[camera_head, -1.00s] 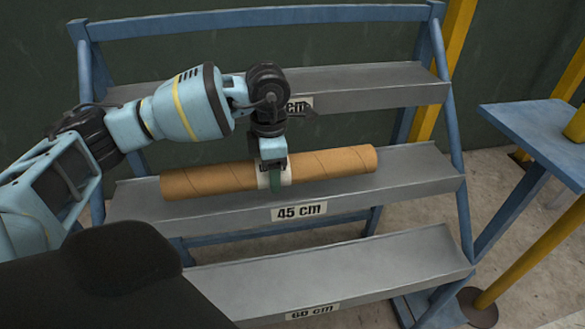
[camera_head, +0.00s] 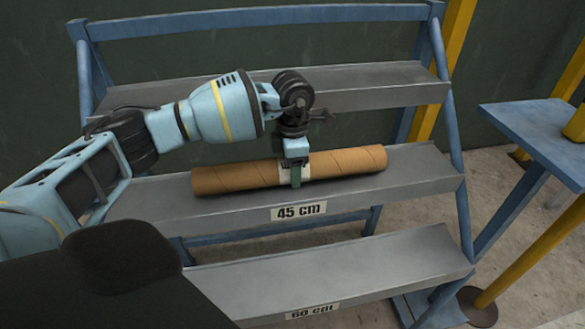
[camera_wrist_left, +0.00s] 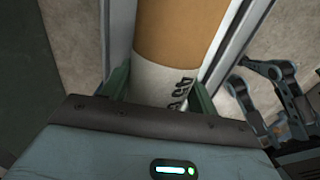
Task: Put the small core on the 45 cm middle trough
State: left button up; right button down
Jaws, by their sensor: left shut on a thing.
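The small core is a brown cardboard tube (camera_head: 345,162) with a pale label band at its middle. It lies lengthwise along the middle trough (camera_head: 420,170), marked 45 cm, at or just above its surface; I cannot tell whether it touches. My left gripper (camera_head: 294,176) comes down from above and is shut on the core at the label band. In the left wrist view the core (camera_wrist_left: 180,35) runs up between the two green fingers (camera_wrist_left: 160,92), with printing on its label. My right gripper is not in the head view.
A grey upper trough (camera_head: 390,88) is above and behind, and a lower trough (camera_head: 340,270) marked 60 cm is in front. The blue rack frame (camera_head: 455,110) borders the right side. A blue table (camera_head: 535,130) and yellow posts stand farther right.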

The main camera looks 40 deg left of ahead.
pick_arm(q)
jog(key=shift+f, duration=0.2)
jog(key=shift+f, duration=0.15)
jog(key=o, duration=1.3)
notch_tip(320, 180, up, 12)
jog(key=shift+r, duration=0.15)
